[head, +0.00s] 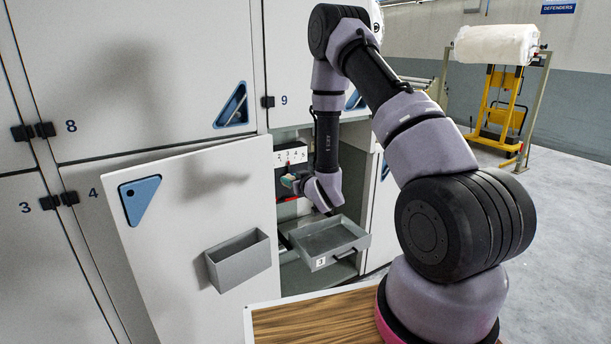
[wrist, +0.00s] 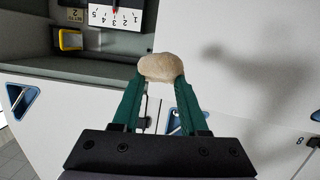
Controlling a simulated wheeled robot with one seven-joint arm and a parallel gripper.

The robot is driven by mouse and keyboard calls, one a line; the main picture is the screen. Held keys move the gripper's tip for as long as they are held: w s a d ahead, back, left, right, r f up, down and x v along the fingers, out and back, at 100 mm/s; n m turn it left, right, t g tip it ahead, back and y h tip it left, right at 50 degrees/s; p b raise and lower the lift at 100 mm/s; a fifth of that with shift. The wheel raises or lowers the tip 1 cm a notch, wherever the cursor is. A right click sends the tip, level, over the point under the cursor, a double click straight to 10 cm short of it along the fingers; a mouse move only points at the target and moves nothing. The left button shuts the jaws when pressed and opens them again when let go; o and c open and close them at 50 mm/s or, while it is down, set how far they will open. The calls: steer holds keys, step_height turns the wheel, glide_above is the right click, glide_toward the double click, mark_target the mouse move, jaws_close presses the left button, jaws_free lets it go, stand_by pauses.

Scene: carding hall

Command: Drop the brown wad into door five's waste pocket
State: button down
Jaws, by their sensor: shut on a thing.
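The wad (wrist: 160,67), tan-brown and rounded, is pinched between the green fingertips of my gripper (wrist: 160,78) in the wrist view. In the head view my gripper (head: 289,182) is small, in front of the open cabinet bay; the wad is hard to make out there. An open white door (head: 185,205) with a blue triangular handle bears a grey open-topped pocket (head: 238,263) on its face, low and to the left of my gripper. I cannot read a number on this door. The pocket's inside bottom is hidden.
A grey drawer (head: 330,243) marked 3 stands pulled out of the bay, below my gripper. A numbered white panel (head: 290,156) is inside the bay. A yellow-framed thing (wrist: 69,40) shows in the wrist view. A wooden top (head: 310,322) lies in front.

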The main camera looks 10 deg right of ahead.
steer(key=a+f+n+g+y, duration=0.1)
steer(key=a+f+n+y, duration=0.25)
steer(key=a+f, duration=0.65)
steer(key=a+f+n+y, duration=0.2)
steer(key=a+f+y, duration=0.3)
steer(key=a, duration=0.8)
step_height(320, 180, down, 6)
steer(key=shift+f+h, duration=0.25)
steer(key=shift+h, duration=0.1)
steer(key=shift+w, duration=0.1)
steer(key=shift+c, duration=1.8)
jaws_free()
steer(key=v, duration=1)
steer(key=shift+s+d, duration=0.25)
steer(key=shift+s, duration=0.05)
